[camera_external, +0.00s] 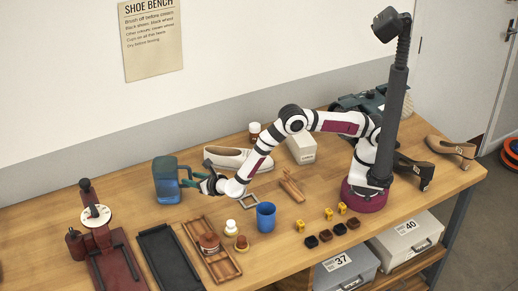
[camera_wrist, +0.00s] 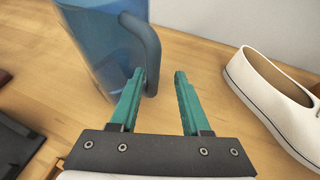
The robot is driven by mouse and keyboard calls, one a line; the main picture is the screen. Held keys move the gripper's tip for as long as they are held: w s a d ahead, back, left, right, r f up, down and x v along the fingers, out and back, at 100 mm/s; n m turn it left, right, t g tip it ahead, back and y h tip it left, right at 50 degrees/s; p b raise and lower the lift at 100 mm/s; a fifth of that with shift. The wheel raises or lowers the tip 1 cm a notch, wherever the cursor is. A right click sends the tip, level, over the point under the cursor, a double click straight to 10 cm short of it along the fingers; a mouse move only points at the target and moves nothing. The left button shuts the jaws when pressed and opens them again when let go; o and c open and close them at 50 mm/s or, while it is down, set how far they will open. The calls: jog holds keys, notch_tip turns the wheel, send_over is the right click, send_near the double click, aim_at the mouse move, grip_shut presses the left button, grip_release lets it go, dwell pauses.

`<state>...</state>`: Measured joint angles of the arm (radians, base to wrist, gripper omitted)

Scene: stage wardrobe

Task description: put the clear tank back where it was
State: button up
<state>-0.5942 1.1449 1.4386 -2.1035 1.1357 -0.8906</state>
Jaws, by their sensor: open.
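The clear tank (camera_external: 166,182) looks see-through blue, with a dark handle on its right side. It appears to stand upright on the bench towards the back left. My gripper (camera_external: 188,178) is just right of it, low over the bench. In the wrist view the tank (camera_wrist: 100,40) fills the upper left, its grey handle (camera_wrist: 151,55) curving down beside my left finger.
A white shoe (camera_external: 228,157) lies right of my gripper. A red machine (camera_external: 100,240), a black tray (camera_external: 168,262) and a wooden tray (camera_external: 228,268) are in front. A blue cup (camera_external: 266,217) and small blocks (camera_external: 326,235) are nearer the front edge. Bare wood lies left of the tank.

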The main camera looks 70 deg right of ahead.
jog(key=v, duration=1.2)
jog(key=s+d+r+m+g+h, duration=0.2)
jog(key=s+d+r+m+g, duration=0.15)
jog(key=d+m, duration=0.4)
jog(key=s+d+r+m+g+h, duration=0.1)
jog(key=s+d+r+m+g, duration=0.3)
jog(key=d, duration=0.6)
jog(key=s+d+r+m+g+y, duration=0.1)
jog(key=s+d+r+m+g, duration=0.2)
jog(key=s+d+m, duration=0.45)
jog(key=s+a+m+g+y, duration=0.1)
jog(key=s+a+m+y, duration=0.2)
jog(key=s+m, duration=0.5)
jog(key=s+a+r+m+y, duration=0.1)
jog(key=s+a+m+y, duration=0.3)
jog(key=s+m, duration=0.5)
jog(key=s+y, duration=0.2)
jog(key=shift+r+g+y, duration=0.3)
jog(key=shift+g, duration=0.05)
